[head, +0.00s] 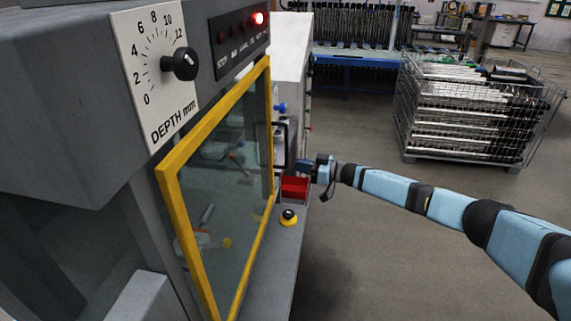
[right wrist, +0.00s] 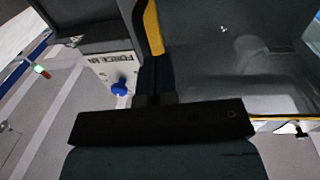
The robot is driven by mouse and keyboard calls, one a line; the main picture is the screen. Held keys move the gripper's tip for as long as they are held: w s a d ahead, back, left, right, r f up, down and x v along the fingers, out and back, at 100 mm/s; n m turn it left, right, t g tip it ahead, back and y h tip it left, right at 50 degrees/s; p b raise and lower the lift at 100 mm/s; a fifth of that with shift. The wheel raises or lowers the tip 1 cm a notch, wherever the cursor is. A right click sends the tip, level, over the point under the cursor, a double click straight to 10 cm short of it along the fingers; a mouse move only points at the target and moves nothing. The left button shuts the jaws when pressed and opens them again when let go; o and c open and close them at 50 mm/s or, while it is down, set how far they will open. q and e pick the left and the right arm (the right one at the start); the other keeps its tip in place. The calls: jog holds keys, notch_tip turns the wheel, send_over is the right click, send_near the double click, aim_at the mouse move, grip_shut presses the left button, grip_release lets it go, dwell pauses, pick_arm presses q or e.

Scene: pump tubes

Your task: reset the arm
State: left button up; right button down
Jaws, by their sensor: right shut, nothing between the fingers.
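My right arm comes in from the right in the head view, stretched toward the machine. My right gripper (head: 303,165) is shut and empty, beside the machine's front, close to the black door handle (head: 281,146) and above a red box (head: 295,187). I cannot tell whether it touches either. In the right wrist view, a dark bar-shaped part of my gripper (right wrist: 160,122) fills the lower middle. Beyond it is a panel with a blue knob (right wrist: 122,88) marked FORCE kN. My left gripper is out of view.
The grey machine has a yellow-framed glass door (head: 221,187), a depth dial (head: 181,65) and a lit red lamp (head: 259,18). A yellow-based black button (head: 289,217) sits on its ledge. A wire crate (head: 478,110) stands at the back right. Open floor lies below my arm.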

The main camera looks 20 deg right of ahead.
jog(key=v, duration=0.5)
jog(key=s+a+f+m+t+h, duration=0.1)
jog(key=s+a+f+m+h, duration=0.1)
jog(key=s+a+f, duration=0.75)
jog(key=s+a+f+m+t+h, duration=0.1)
jog(key=s+a+f, duration=0.5)
jog(key=a, duration=0.6)
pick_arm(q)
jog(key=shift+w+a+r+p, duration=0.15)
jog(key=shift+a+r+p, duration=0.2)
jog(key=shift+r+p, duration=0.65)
pick_arm(e)
jog(key=s+a+f+m+g+h, duration=0.1)
jog(key=s+h, duration=0.2)
jog(key=s, duration=1)
jog(key=s+f+m+g+h, duration=0.1)
jog(key=s+h, duration=0.3)
jog(key=s, duration=0.9)
jog(key=shift+a+f+m+g, duration=0.25)
jog(key=shift+a+m+g, duration=0.15)
jog(key=shift+m+g, duration=0.3)
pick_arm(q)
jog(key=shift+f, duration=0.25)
pick_arm(e)
jog(key=shift+s, duration=0.1)
